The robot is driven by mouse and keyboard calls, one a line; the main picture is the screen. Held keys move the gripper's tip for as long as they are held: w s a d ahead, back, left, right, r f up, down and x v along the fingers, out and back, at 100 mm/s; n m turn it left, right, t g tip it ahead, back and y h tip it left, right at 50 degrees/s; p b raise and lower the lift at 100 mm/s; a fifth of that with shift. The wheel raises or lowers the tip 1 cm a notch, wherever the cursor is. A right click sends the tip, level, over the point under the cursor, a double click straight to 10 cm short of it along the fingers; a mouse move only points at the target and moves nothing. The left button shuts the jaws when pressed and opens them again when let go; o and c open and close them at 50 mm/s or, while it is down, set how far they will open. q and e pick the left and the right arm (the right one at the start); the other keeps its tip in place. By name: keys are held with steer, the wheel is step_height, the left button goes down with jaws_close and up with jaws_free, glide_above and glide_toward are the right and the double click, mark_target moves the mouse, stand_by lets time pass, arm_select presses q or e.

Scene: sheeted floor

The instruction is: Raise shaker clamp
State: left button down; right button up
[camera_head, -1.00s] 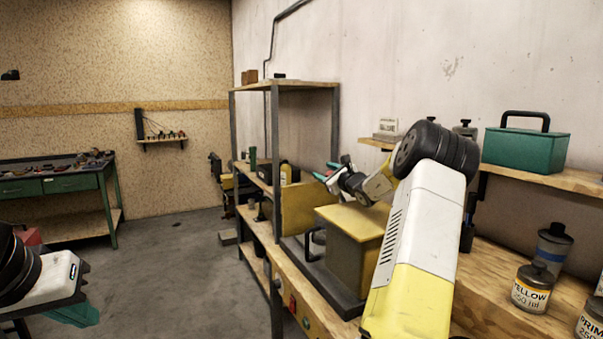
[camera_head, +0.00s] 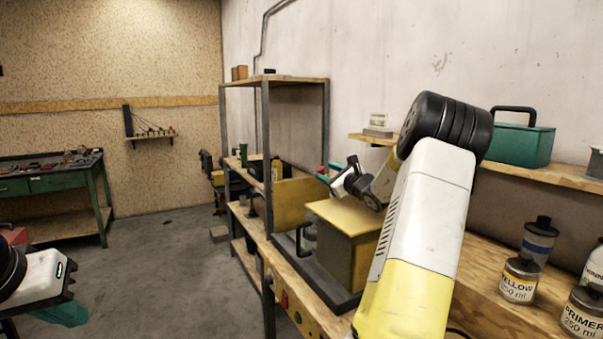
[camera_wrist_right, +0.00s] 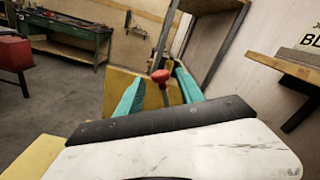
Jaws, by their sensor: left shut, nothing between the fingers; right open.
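The shaker is a yellow box (camera_head: 345,214) on a dark base (camera_head: 322,279), with a yellow upright panel (camera_head: 294,203) at its far side. The clamp shows in the right wrist view as a red knob (camera_wrist_right: 160,76) on a thin stem. My right gripper (camera_head: 328,174) is open above the shaker's far end. In the right wrist view its teal fingers (camera_wrist_right: 159,90) stand on either side of the knob and stem; I cannot tell whether they touch. My left gripper (camera_head: 68,312) is shut and empty at the lower left, away from the shaker.
The shaker stands on a wooden bench (camera_head: 470,265). A wall shelf (camera_head: 565,174) bears a green toolbox (camera_head: 521,146). A metal-framed shelf (camera_head: 283,79) rises behind.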

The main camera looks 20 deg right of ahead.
steer(key=shift+s+d+r+n, duration=0.1)
steer(key=shift+d+r+n, duration=0.2)
steer(key=shift+n, duration=0.2)
steer(key=c, duration=0.4)
steer(key=s+d+r+n, duration=0.1)
steer(key=n, duration=0.2)
steer(key=s+d+r+n+y, duration=0.1)
steer(key=r+n, duration=0.1)
steer(key=n, duration=0.2)
steer(key=s+d+r+n+y, duration=0.1)
steer(key=d+n, duration=0.1)
steer(key=n, duration=0.2)
steer(key=shift+s+r+g, duration=0.3)
steer(key=shift+r, duration=0.05)
jaws_close()
steer(key=s+d+r+n+g+y, duration=0.1)
steer(key=s+d+n+g, duration=0.15)
steer(key=s+n, duration=0.45)
steer(key=w+a+f+n, duration=0.2)
steer(key=w, duration=0.4)
steer(key=w+a+f+n, duration=0.1)
steer(key=w+a+f, duration=0.1)
steer(key=w, duration=0.4)
steer(key=shift+a+f+n, duration=0.3)
steer(key=shift+a+n, duration=0.05)
steer(key=shift+n, duration=0.05)
steer(key=shift+w, duration=0.1)
steer(key=shift+a, duration=0.1)
